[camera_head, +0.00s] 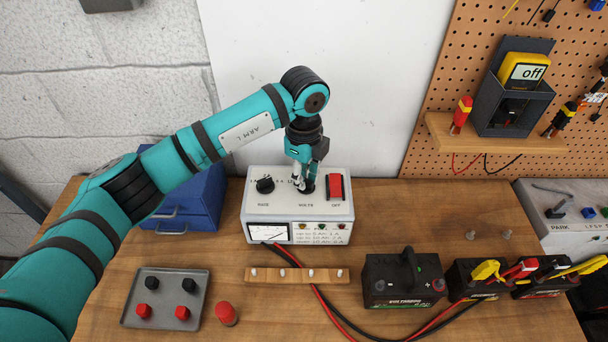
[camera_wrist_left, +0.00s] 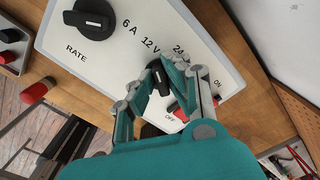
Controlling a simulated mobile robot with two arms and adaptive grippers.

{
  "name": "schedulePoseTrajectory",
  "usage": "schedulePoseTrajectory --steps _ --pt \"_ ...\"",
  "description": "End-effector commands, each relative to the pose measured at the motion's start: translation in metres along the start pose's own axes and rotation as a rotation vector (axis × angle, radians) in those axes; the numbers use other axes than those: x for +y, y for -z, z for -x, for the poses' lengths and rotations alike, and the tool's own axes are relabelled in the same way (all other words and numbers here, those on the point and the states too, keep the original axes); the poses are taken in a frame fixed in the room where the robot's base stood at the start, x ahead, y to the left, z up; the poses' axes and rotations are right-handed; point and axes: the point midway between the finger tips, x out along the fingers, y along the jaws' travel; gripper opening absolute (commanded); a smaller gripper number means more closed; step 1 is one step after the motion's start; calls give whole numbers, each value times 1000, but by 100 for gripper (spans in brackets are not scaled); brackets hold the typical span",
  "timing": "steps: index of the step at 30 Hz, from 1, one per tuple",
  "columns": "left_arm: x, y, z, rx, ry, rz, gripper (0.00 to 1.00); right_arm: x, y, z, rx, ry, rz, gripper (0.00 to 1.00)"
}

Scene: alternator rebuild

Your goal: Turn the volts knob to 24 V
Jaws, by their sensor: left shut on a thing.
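The white charger box (camera_head: 252,206) stands on the bench, with a black rate knob (camera_head: 265,185) at the left of its top and a red on/off switch (camera_head: 335,185) at the right. My left gripper (camera_head: 306,187) reaches down from above between them, shut on the black volts knob (camera_wrist_left: 159,76). In the left wrist view the fingers (camera_wrist_left: 158,84) close around this knob, with the printed 12 V and 24 marks beyond it. The fingers cover part of the knob, and I cannot tell exactly where its pointer stands. My right gripper is not in view.
The red switch stands close beside the left fingers. A blue toolbox (camera_head: 205,197) is left of the charger. In front are a wooden strip with pegs (camera_head: 297,275), a grey tray of caps (camera_head: 165,296) and a black battery (camera_head: 404,280). Red and black cables run across the bench.

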Motion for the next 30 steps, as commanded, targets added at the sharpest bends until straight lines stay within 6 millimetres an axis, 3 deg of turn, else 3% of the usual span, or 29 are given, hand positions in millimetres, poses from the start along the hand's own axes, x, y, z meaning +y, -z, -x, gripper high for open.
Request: schedulePoseTrajectory --steps 11,30 --pt "-2 0 -4 -2 3 -169 0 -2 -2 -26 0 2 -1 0" --pt "-4 1 -3 -3 3 -753 0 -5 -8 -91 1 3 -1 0"
